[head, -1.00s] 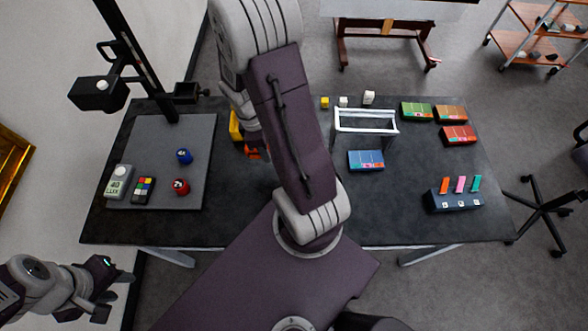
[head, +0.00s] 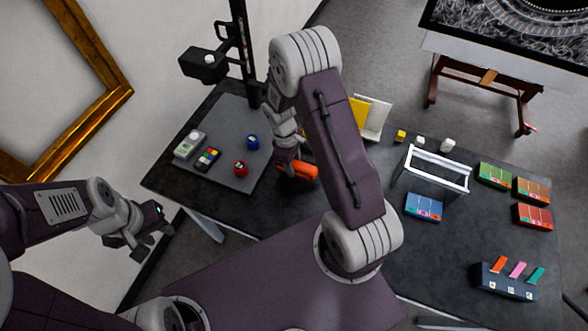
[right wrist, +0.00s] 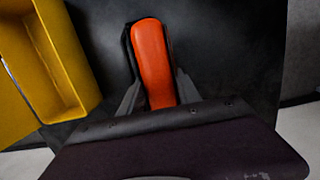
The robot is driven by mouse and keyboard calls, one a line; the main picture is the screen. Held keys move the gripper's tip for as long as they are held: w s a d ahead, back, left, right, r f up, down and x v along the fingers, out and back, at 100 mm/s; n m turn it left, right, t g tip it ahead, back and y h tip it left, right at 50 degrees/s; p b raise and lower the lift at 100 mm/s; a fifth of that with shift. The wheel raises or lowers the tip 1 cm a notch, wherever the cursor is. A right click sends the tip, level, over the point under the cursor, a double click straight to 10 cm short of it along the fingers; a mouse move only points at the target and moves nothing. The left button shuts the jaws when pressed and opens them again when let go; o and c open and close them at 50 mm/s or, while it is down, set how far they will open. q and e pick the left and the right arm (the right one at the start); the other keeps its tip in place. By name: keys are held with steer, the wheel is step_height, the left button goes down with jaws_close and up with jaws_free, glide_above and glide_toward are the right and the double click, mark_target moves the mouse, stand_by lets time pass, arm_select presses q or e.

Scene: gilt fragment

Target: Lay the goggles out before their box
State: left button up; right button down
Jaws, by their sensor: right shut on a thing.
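The orange goggles (head: 304,171) are at the near part of the dark table, just right of the grey board. In the right wrist view their orange face (right wrist: 152,62) lies between the dark fingers. My right gripper (head: 288,166) is shut on them; whether they touch the table I cannot tell. Their yellow box (head: 359,111) stands behind my right arm, which hides part of it. In the right wrist view the box (right wrist: 68,55) is open-sided, left of the goggles and apart from them. My left gripper (head: 150,236) is open and empty, off the table's left front.
The grey board (head: 222,128) holds a meter (head: 189,145), a colour chart (head: 207,159), a blue ball (head: 252,142) and a red ball (head: 240,169). Right of my arm stand a white frame (head: 438,166), a blue box (head: 424,206) and a slotted block (head: 506,283).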

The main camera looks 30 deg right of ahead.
step_height(320, 180, down, 4)
steer(key=shift+s+d+r+p, duration=0.1)
steer(key=shift+d+r+p, duration=0.05)
steer(key=shift+p, duration=0.15)
steer(key=shift+f, duration=0.25)
